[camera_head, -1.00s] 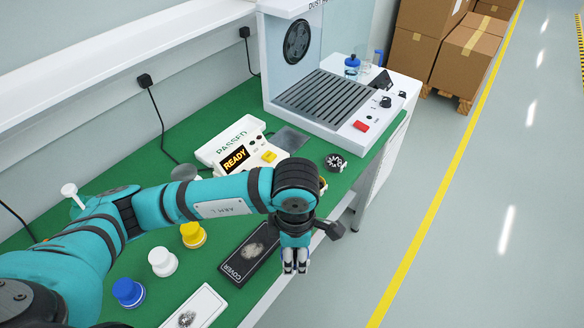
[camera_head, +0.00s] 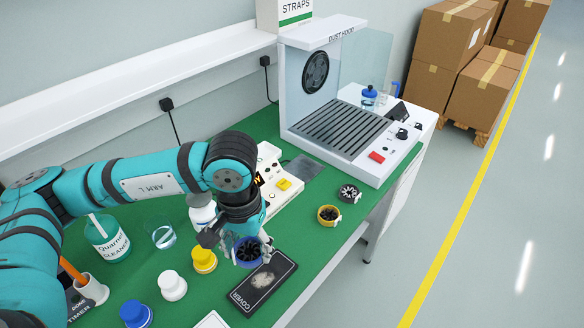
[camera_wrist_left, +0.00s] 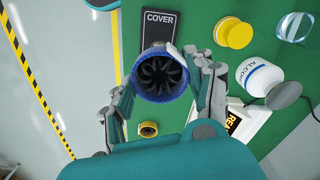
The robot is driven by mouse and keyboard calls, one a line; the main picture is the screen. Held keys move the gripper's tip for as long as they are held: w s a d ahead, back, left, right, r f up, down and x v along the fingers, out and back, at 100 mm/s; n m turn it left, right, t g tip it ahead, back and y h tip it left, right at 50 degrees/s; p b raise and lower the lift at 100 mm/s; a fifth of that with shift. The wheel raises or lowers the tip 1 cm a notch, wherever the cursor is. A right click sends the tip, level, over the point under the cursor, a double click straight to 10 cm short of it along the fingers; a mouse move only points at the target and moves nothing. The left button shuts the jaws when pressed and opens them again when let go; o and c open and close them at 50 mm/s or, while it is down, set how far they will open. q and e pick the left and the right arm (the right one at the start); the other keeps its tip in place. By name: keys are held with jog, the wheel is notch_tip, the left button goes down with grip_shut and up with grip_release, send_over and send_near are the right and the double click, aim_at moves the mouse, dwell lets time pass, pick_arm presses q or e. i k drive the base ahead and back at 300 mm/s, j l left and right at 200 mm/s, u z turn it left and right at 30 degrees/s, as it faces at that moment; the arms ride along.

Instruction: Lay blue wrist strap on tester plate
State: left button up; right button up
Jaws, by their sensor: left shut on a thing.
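The blue wrist strap (camera_head: 248,251) is a blue ring with a dark ribbed inside. My left gripper (camera_head: 247,247) is shut on it and holds it over the end of the black COVER card. In the left wrist view the strap (camera_wrist_left: 160,76) sits between the fingertips (camera_wrist_left: 163,80), its opening facing the camera. A dark grey plate (camera_head: 303,168), apparently the tester plate, lies bare beside the white tester (camera_head: 292,187), right of and beyond the gripper. My left arm hides part of the tester. My right gripper is not in view.
The dust hood (camera_head: 350,135) stands behind the plate.

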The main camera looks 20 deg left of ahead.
aim_at(304, 168)
jog(key=i+l+u, duration=0.15)
jog(key=u, duration=0.3)
jog(key=i+l+u, duration=0.2)
jog(key=u, duration=0.25)
jog(key=i+l, duration=0.25)
jog(key=l, duration=0.15)
jog(key=i+l+u, duration=0.15)
jog(key=l, duration=0.25)
jog(key=i+l, duration=0.35)
jog(key=l+u, duration=0.05)
jog(key=l, duration=0.05)
